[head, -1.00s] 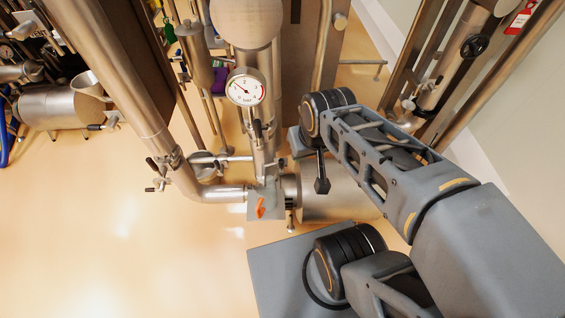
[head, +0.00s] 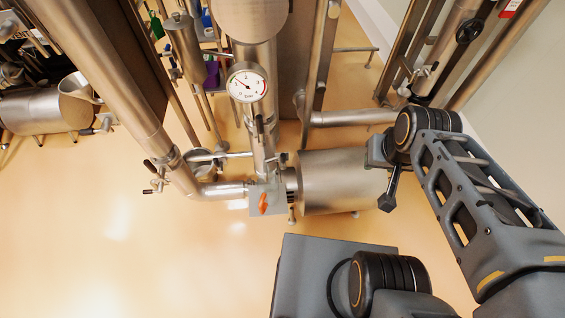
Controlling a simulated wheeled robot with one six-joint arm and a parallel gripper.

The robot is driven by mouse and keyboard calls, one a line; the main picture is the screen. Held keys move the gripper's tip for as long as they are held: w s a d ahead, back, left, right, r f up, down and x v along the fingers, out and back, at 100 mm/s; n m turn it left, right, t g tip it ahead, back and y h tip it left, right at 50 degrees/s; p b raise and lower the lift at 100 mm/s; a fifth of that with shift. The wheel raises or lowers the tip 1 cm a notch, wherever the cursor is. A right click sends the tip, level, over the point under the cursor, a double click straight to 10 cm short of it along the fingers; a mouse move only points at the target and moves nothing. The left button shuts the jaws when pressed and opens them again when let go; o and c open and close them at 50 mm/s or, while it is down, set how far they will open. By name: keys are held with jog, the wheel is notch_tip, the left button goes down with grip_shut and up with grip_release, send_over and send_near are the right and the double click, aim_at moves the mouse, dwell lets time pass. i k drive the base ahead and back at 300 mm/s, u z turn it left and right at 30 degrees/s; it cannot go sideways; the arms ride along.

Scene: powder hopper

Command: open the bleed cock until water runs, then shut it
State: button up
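A small cock with a dark lever (head: 259,128) sits on the vertical steel pipe just below the round pressure gauge (head: 247,85). Another small fitting with dark handles (head: 155,178) is on the sloping pipe at left. An orange part (head: 263,204) shows on the grey block at the pipe's foot. I cannot tell which of these is the bleed cock, and no running water is visible. My gripper (head: 388,200) seems to be the dark end hanging below my wrist, right of these fittings and apart from them. Its fingers are too small and dark to read.
A large steel cylinder (head: 342,181) lies between the pipe foot and my arm. A pipe with a black handwheel (head: 469,30) is at upper right. The floor (head: 120,255) at lower left is clear.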

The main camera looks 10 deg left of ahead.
aim_at(282, 157)
jog(key=k, duration=0.65)
jog(key=u, duration=1.4)
jog(key=i, duration=0.5)
jog(key=z, duration=0.05)
